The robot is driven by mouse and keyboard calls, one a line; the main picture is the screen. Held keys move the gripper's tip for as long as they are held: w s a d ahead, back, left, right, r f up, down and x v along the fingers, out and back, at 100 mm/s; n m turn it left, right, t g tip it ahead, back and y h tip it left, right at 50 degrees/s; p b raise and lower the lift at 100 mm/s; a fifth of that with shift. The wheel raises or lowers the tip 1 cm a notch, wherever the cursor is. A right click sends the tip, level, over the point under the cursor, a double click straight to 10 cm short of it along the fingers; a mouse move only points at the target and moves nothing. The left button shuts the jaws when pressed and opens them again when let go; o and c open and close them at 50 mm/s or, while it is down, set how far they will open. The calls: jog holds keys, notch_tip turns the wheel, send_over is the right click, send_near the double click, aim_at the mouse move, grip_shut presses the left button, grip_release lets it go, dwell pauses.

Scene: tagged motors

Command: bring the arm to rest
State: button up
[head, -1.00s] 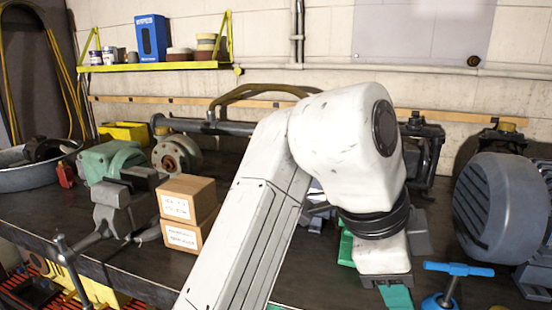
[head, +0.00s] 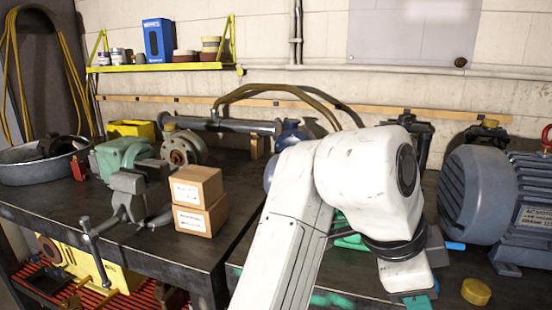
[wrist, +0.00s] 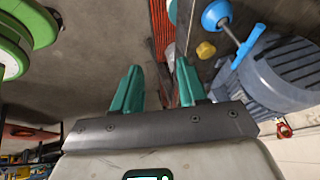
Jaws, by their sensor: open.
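My white arm (head: 365,185) reaches forward at the right of the head view, bent at a large joint with its end pointing down. My gripper (wrist: 157,82) shows in the wrist view with two teal fingers spread apart and nothing between them. In the head view only a bit of teal fingertip (head: 417,303) shows at the bottom edge. Beyond the fingers, the wrist view shows the floor and a dark bench edge.
A large grey motor (head: 478,195) stands at the right, also in the wrist view (wrist: 285,72). A yellow cap (head: 476,291) and a blue-handled tool (wrist: 233,32) are near it. Two stacked boxes (head: 198,200) and a vise (head: 128,190) stand on the left bench (head: 60,215).

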jog(key=s+d+f+n+t+h+p, duration=0.1)
jog(key=s+d+f+n+p, duration=0.1)
jog(key=d+f+n, duration=0.5)
jog(key=s+d+f+n+t+p, duration=0.1)
jog(key=s+d+f+n+p, duration=0.1)
jog(key=d+f+n, duration=0.55)
jog(key=s+a+f+n+g+y+p, duration=0.1)
jog(key=s+a+f+n+y, duration=0.1)
jog(key=s+f, duration=0.6)
jog(key=s+a+f+n+g+y+p, duration=0.1)
jog(key=s+a+f+n+y, duration=0.2)
jog(key=s+f, duration=0.6)
jog(key=s+n+y, duration=0.1)
jog(key=s, duration=0.2)
jog(key=shift+a+f, duration=0.15)
jog(key=shift+a, duration=0.1)
